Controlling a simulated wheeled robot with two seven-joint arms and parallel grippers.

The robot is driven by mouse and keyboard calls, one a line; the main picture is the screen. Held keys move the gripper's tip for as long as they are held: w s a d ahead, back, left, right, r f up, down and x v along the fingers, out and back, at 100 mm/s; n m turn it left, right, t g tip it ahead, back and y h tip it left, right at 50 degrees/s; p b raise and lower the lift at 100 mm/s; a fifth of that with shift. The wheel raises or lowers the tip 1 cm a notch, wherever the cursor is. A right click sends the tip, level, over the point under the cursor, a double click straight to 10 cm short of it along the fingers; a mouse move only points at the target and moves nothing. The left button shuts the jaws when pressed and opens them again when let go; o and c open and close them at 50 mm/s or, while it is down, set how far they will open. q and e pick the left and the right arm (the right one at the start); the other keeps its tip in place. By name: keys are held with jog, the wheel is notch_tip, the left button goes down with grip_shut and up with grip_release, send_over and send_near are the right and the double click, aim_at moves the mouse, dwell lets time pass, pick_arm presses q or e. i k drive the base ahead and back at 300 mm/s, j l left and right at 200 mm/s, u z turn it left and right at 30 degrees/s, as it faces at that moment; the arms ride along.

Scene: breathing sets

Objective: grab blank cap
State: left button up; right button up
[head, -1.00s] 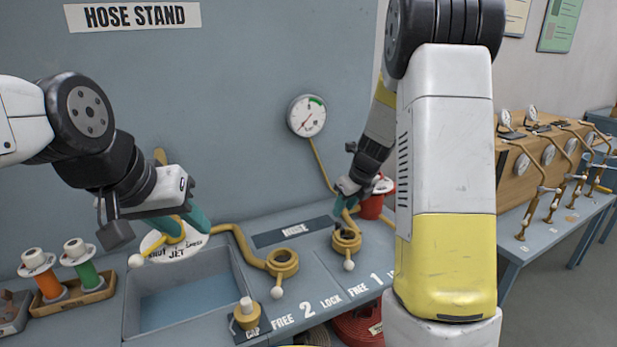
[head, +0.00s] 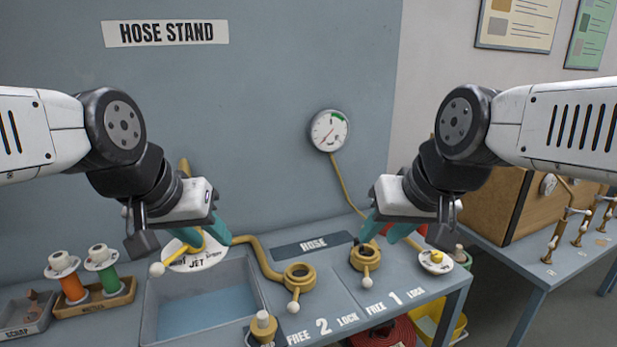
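A brass cap (head: 263,325) with a pale knob stands at the front edge of the bench, beside the basin, on a partly hidden label that seems to read CAP. My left gripper (head: 208,236) is behind it to the left, over the round JET plate (head: 196,251). Its teal fingers are apart, near a yellow lever with a white ball end (head: 157,269); I cannot tell whether they touch the lever. My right gripper (head: 385,232) hangs above and behind the right brass ring coupling (head: 365,257), its teal fingers spread and nothing visible between them.
A blue-grey basin (head: 254,280) lies left of the cap. A second brass ring coupling (head: 299,276) stands behind it to the right. A wooden tray (head: 128,292) with orange and green nozzles is at left. A pressure gauge (head: 328,131) is on the wall.

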aim_at(264, 326)
jog(key=k+j, duration=0.2)
jog(key=j, duration=0.2)
jog(key=k+j, duration=0.2)
jog(key=j, duration=0.2)
jog(key=k+j, duration=0.2)
jog(key=j, duration=0.2)
